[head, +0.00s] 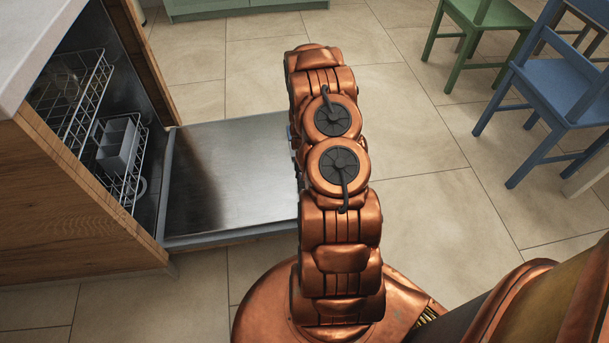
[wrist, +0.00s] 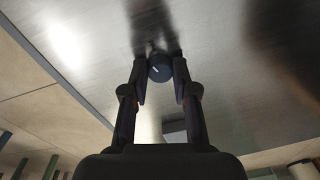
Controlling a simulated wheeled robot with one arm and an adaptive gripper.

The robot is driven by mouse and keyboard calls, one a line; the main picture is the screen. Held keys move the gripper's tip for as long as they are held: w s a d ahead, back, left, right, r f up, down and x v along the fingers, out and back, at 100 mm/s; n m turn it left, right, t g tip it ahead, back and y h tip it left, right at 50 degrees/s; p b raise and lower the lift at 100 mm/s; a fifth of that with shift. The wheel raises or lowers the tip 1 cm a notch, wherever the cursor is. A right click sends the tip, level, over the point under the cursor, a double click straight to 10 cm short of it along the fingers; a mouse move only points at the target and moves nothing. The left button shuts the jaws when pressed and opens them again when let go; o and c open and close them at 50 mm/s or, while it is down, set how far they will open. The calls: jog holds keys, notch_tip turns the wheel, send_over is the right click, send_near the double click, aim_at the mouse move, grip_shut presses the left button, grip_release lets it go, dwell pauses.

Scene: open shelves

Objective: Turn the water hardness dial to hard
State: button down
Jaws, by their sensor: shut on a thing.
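The water hardness dial (wrist: 160,68) is a small dark round knob with a light pointer line, on the metal inner face of the open dishwasher door (wrist: 215,60). My gripper (wrist: 160,82) is shut on the dial, one finger on each side of it. The pointer line runs slantwise; no scale marks are readable, so I cannot tell the setting. In the head view the dishwasher door (head: 230,180) is folded down flat, and my copper arm hides the dial and gripper.
The open dishwasher shows wire racks (head: 75,90) and a grey cutlery basket (head: 118,145). A wooden cabinet side (head: 70,220) stands at the left. A green chair (head: 480,30) and a blue chair (head: 560,80) stand at the upper right. Tiled floor between is clear.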

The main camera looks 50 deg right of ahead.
jog(key=m+p, duration=0.1)
jog(key=m, duration=0.3)
jog(key=shift+m, duration=0.3)
jog(key=m, duration=0.2)
jog(key=shift+a+f+m, duration=0.1)
jog(key=shift+m, duration=0.2)
jog(key=m+b, duration=0.2)
jog(key=shift+w+m+h, duration=0.15)
jog(key=shift+m+h, duration=0.15)
jog(key=shift+m, duration=0.1)
jog(key=m+b, duration=0.5)
jog(key=m, duration=0.1)
jog(key=shift+w+f, duration=0.1)
jog(key=m+b, duration=0.3)
jog(key=m, duration=0.2)
jog(key=shift+m+g+b, duration=0.3)
jog(key=shift+g, duration=0.1)
jog(key=shift+r, duration=0.2)
jog(key=c, duration=0.9)
grip_release()
